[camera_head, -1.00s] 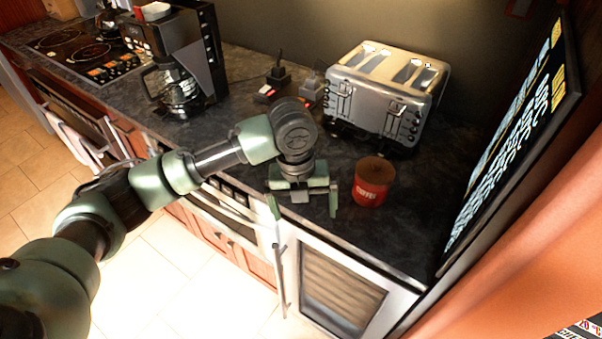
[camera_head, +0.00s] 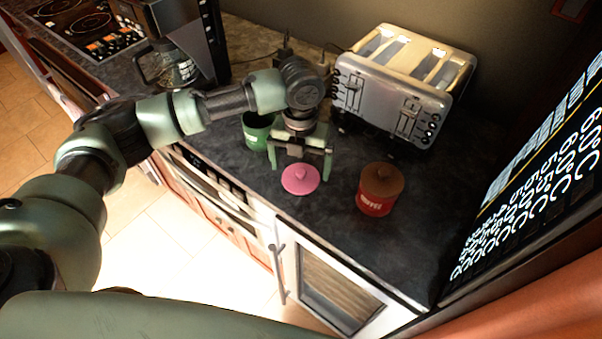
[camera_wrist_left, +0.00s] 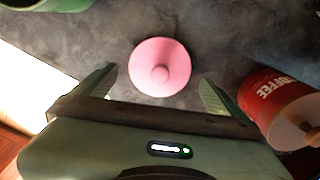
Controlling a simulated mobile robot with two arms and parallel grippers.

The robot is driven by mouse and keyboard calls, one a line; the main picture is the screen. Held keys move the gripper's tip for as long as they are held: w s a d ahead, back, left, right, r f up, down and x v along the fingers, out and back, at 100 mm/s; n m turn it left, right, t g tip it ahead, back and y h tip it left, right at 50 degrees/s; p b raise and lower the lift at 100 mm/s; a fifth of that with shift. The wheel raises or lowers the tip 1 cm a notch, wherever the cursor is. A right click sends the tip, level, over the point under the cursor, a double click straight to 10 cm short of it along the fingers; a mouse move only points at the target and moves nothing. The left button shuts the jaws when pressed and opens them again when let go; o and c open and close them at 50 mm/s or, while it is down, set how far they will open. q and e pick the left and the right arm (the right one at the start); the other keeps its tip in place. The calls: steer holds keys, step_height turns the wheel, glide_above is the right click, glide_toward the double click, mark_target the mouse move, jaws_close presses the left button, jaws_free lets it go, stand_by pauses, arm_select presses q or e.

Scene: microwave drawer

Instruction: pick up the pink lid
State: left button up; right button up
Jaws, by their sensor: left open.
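The pink lid (camera_head: 300,179) is round with a small knob on top. It lies on the dark countertop near the front edge. In the left wrist view the lid (camera_wrist_left: 160,67) shows beyond and between the two fingers, apart from both. My left gripper (camera_head: 299,164) is open and empty, pointing down just behind and above the lid in the head view. Its green fingers also show in the left wrist view (camera_wrist_left: 157,88). My right gripper is not in view.
A green canister (camera_head: 257,130) stands left of the gripper, close to it. A red coffee canister (camera_head: 377,197) with a brown lid stands to the right. A silver toaster (camera_head: 400,95) and a coffee maker (camera_head: 180,55) are behind.

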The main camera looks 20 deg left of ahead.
mark_target(299, 178)
arm_select(q)
step_height(299, 178, down, 2)
steer(key=shift+w+f, duration=0.15)
steer(key=shift+f, duration=0.3)
steer(key=c, duration=1.2)
steer(key=shift+c, duration=0.4)
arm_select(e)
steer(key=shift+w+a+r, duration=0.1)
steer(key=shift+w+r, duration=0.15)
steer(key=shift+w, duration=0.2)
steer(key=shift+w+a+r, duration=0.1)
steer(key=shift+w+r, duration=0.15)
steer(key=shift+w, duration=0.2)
